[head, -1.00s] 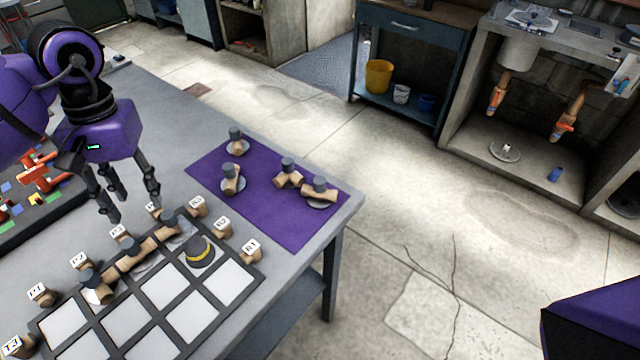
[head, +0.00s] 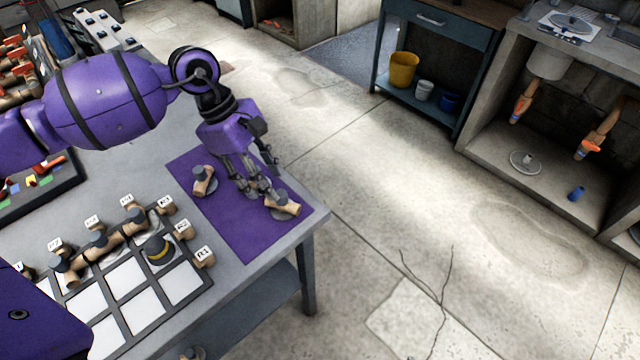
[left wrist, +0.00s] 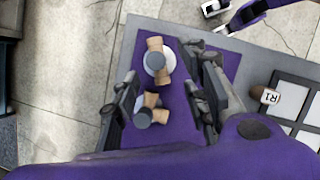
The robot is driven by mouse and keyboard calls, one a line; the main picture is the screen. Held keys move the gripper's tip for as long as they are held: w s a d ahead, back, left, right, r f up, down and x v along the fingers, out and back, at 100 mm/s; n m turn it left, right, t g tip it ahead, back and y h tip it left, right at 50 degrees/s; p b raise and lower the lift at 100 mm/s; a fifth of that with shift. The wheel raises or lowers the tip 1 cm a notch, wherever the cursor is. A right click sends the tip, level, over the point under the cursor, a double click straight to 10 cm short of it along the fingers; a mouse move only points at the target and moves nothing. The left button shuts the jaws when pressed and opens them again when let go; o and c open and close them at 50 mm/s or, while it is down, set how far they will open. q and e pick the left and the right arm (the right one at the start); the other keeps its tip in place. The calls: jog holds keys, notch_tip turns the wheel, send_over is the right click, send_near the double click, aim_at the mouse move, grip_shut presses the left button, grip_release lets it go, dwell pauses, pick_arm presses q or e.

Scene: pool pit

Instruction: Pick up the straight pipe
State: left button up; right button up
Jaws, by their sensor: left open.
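My left gripper (head: 258,188) is open, pointing down over the purple mat (head: 233,232) at the table corner. A straight-looking tan pipe piece with a grey knob and pale round base (head: 284,206) lies at the mat's right edge, near the fingers. In the left wrist view it shows ahead of the fingers (left wrist: 158,70). Another capped piece (head: 203,180) lies left of the gripper.
A workbench (head: 435,45) with buckets stands beyond open floor. The mat's front is clear.

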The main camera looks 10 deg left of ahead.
aim_at(282, 202)
pick_arm(q)
jog(key=shift+w+a+p+x, duration=0.15)
jog(key=shift+p+x, duration=0.15)
jog(key=shift+x, duration=1.55)
jog(key=shift+w+a+p+x, duration=0.15)
jog(key=shift+p+x, duration=0.1)
jog(key=shift+x, duration=1.6)
jog(key=shift+f, duration=0.15)
grip_shut()
